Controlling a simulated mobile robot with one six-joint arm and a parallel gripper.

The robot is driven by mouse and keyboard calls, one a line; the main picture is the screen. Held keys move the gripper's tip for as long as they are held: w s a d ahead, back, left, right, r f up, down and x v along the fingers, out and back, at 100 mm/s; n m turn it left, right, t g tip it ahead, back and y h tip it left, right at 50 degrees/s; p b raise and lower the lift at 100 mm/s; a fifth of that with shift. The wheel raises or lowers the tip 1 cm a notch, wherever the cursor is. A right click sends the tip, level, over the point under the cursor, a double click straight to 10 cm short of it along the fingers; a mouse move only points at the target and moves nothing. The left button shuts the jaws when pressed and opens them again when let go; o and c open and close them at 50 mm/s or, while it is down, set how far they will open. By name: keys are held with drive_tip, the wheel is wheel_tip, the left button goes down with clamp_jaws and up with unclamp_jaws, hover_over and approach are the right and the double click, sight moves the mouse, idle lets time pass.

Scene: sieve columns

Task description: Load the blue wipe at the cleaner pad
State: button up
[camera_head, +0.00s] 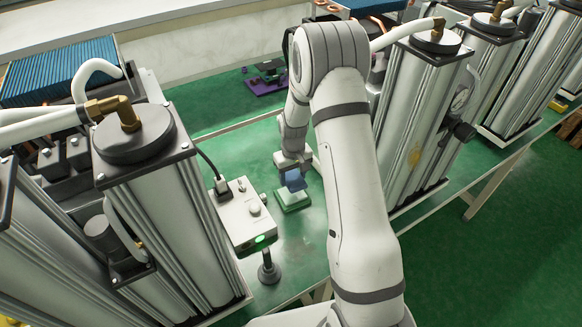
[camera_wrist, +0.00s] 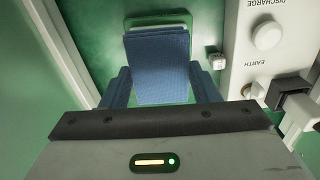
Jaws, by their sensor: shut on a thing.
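My gripper (camera_head: 293,172) points down over the green table and is shut on the blue wipe (camera_wrist: 160,68). In the wrist view the wipe is a flat, dark blue folded piece between two blue fingers. In the head view the wipe (camera_head: 295,181) shows as a small blue patch below the gripper. The cleaner pad (camera_head: 293,203) is a small green block with a pale rim, directly below the wipe. In the wrist view the pad's rim (camera_wrist: 193,24) shows past the wipe's far end, and the wipe hides most of it. I cannot tell whether wipe and pad touch.
A white control box (camera_head: 240,213) with knobs and a lit green light stands close left of the pad; its DISCHARGE knob (camera_wrist: 267,35) shows in the wrist view. Tall metal columns (camera_head: 165,215) rise on both sides. A dark round-based stand (camera_head: 269,270) is at the front. Green table between is clear.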

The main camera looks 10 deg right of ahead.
drive_tip(key=shift+w+r, duration=0.1)
drive_tip(key=shift+w, duration=0.3)
drive_tip(key=shift+n, duration=0.3)
drive_tip(key=shift+f+b, duration=1.2)
drive_tip(key=shift+f, duration=1.8)
drive_tip(key=shift+f+b, duration=0.45)
drive_tip(key=shift+f, duration=0.05)
drive_tip(key=shift+s+f+b, duration=0.1)
drive_tip(key=shift+s+b, duration=0.05)
drive_tip(key=shift+b, duration=0.15)
drive_tip(key=shift+r+p, duration=1.55)
drive_tip(key=shift+r, duration=2.05)
